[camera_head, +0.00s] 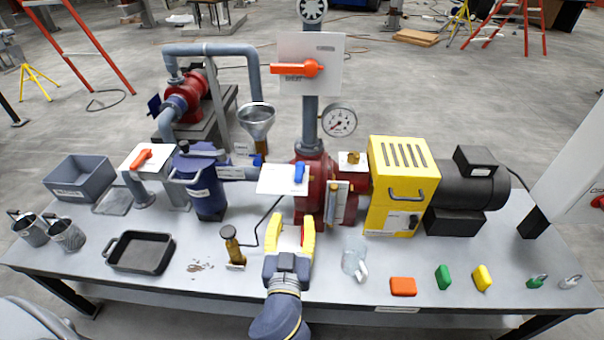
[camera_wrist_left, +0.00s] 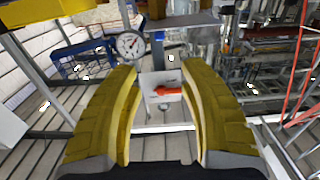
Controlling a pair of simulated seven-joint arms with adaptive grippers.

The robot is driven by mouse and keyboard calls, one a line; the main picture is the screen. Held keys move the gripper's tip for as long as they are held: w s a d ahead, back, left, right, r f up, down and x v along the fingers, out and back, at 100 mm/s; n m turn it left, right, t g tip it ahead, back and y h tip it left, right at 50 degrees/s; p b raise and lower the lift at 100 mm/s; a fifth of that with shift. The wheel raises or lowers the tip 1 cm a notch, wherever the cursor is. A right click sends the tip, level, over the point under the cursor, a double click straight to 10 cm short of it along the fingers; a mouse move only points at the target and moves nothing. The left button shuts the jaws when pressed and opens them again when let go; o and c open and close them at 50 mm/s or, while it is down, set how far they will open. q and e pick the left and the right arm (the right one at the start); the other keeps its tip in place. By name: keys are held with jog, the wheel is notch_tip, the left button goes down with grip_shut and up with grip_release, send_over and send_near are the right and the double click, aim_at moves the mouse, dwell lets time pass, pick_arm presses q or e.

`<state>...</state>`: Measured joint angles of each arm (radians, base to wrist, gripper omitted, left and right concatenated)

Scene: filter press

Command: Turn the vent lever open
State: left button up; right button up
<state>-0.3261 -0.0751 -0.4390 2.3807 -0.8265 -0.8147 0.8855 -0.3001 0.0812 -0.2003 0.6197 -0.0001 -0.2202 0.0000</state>
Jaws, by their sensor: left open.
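A white panel (camera_head: 322,68) stands upright on the central pipe and carries an orange lever (camera_head: 300,69) lying level. A second orange lever (camera_head: 142,158) sits on a white plate at the left, and a blue lever (camera_head: 299,173) sits on a white plate at the centre. The labels are too small to read, so I cannot tell which is the vent lever. My left gripper (camera_head: 292,222) is open and empty in front of the red pump, below the blue lever. In the left wrist view, an orange lever (camera_wrist_left: 168,92) on a white plate shows beyond the open fingers (camera_wrist_left: 160,85). My right gripper is not in view.
A pressure gauge (camera_head: 339,121), a funnel (camera_head: 256,120) and a yellow housing (camera_head: 398,185) crowd around the pump. Coloured blocks lie along the front right.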

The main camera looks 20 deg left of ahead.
aim_at(298, 180)
pick_arm(q)
jog(key=x, duration=1.7)
jog(key=shift+w+d, duration=0.1)
grip_shut()
